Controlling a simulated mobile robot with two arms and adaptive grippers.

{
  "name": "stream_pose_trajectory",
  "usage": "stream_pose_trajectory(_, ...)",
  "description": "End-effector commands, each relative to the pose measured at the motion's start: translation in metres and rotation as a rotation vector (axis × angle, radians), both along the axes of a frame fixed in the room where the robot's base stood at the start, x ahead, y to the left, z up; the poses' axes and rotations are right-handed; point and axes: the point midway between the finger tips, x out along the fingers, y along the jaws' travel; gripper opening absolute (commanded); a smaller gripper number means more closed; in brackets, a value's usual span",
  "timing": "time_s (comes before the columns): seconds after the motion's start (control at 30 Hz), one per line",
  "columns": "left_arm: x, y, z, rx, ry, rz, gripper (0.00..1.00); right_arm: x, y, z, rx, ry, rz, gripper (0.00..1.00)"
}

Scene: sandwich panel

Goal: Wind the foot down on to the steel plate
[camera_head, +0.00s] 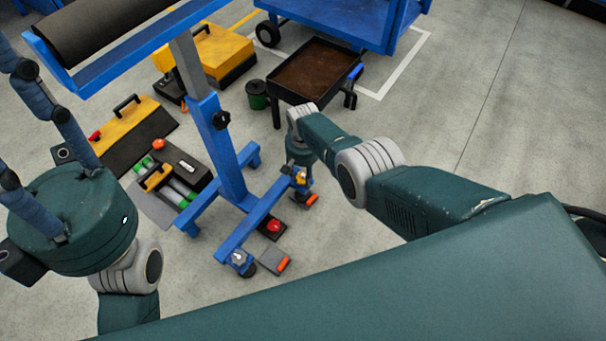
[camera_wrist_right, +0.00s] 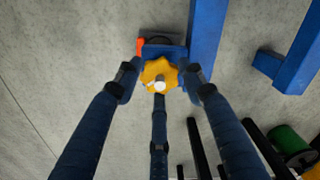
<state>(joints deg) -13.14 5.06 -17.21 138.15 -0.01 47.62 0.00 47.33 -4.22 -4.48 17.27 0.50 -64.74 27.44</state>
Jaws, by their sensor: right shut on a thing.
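My right gripper (camera_head: 301,178) reaches down to the end of the blue stand's base bar. In the right wrist view its dark blue fingers (camera_wrist_right: 161,82) are shut on a yellow lobed knob (camera_wrist_right: 153,70) with a pale centre pin. The knob sits at a blue bracket (camera_wrist_right: 176,51) on the bar's end. The foot below the knob is hidden, and I cannot tell its gap to any plate. A grey flat plate (camera_head: 262,259) lies near the bar's near end. My left gripper (camera_head: 22,125) is at the left edge, fingers spread and empty, their tips cut off.
The blue upright (camera_head: 222,150) carries a dark roller (camera_head: 105,25). A red button on a dark box (camera_head: 272,226) sits beside the bar. Toolboxes (camera_head: 133,132) stand left, a black tray cart (camera_head: 310,72) and green can (camera_head: 257,94) behind. Floor to the right is clear.

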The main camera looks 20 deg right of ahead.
Motion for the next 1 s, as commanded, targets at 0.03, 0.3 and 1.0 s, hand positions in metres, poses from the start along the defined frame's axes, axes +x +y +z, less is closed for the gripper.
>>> stream_pose_trajectory(0.03,0.0000,0.0000,0.0001,0.000,0.000,0.000,0.40,0.0008,-0.0004,0.0005,-0.001,-0.002,-0.005,0.14)
stream_pose_trajectory(0.3,-0.0001,0.0000,0.0002,0.000,-0.001,0.000,0.40,0.0007,-0.0006,0.0005,-0.001,-0.002,-0.010,0.14)
stream_pose_trajectory(1.0,0.0003,0.0000,0.0006,0.002,-0.002,0.001,0.40,0.0010,-0.0001,0.0038,0.000,-0.002,-0.009,0.59)
